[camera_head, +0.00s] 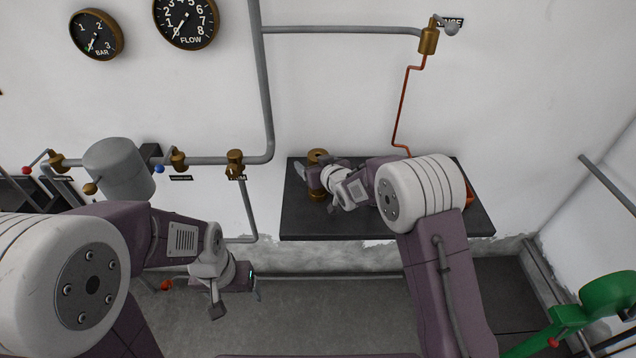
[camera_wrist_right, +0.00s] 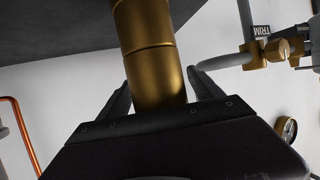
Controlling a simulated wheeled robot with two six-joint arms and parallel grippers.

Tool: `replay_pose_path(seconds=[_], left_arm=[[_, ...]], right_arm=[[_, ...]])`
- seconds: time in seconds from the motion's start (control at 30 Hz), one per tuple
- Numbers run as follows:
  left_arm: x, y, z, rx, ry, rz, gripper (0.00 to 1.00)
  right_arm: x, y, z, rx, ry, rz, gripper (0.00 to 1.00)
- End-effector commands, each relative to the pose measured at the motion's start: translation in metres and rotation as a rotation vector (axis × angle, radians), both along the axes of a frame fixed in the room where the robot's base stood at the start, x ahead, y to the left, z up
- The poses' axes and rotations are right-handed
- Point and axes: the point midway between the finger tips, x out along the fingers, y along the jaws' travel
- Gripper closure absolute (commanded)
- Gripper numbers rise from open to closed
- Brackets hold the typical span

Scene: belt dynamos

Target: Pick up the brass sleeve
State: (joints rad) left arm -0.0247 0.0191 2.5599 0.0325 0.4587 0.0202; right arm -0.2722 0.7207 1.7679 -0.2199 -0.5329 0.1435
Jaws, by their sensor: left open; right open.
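The brass sleeve (camera_head: 317,157) is an upright brass cylinder near the left end of a dark shelf (camera_head: 300,222). My right gripper (camera_head: 314,178) reaches it from the right in the head view and hides part of it. In the right wrist view the sleeve (camera_wrist_right: 153,60), with thin ring lines around it, stands between the two fingers of the right gripper (camera_wrist_right: 163,92). The jaws are open around it, and I cannot tell whether a finger touches it. My left gripper (camera_head: 237,298) is open and empty, low over the floor at the left, away from the shelf.
Behind the shelf is a white wall with grey pipes (camera_head: 263,90), a thin copper pipe (camera_head: 401,110) and brass valves (camera_head: 235,163). A grey tank (camera_head: 119,169) hangs at the left. A green part (camera_head: 608,296) stands at the lower right. The shelf's front left is bare.

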Motion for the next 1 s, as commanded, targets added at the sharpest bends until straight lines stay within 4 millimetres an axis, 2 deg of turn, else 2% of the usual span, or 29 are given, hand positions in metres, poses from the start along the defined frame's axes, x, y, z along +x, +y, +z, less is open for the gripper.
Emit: replay_pose_path(seconds=[0.13, 0.17, 0.4, 0.43, 0.77, 0.87, 1.0], left_arm=[[0.0, 0.0, 0.0, 0.0, 0.0, 0.0, 0.25], [0.0, 0.0, 0.0, 0.0, 0.0, 0.0, 0.25], [0.0, 0.0, 0.0, 0.0, 0.0, 0.0, 0.25], [0.0, 0.0, 0.0, 0.0, 0.0, 0.0, 0.25], [0.0, 0.0, 0.0, 0.0, 0.0, 0.0, 0.25], [0.0, 0.0, 0.002, 0.0, 0.0, 0.0, 0.25], [0.0, 0.0, 0.006, 0.0, 0.0, 0.0, 0.25]], right_arm=[[0.0, 0.0, 0.0, 0.0, 0.0, 0.0, 0.25], [0.0, 0.0, 0.0, 0.0, 0.0, 0.0, 0.28], [0.0, 0.0, 0.0, 0.0, 0.0, 0.0, 0.94], [0.0, 0.0, 0.0, 0.0, 0.0, 0.0, 1.0], [0.0, 0.0, 0.007, 0.002, -0.005, 0.0, 1.0], [0.001, 0.0, 0.025, 0.004, -0.008, 0.0, 1.0], [0.001, 0.0, 0.06, 0.003, -0.011, 0.001, 1.0]])
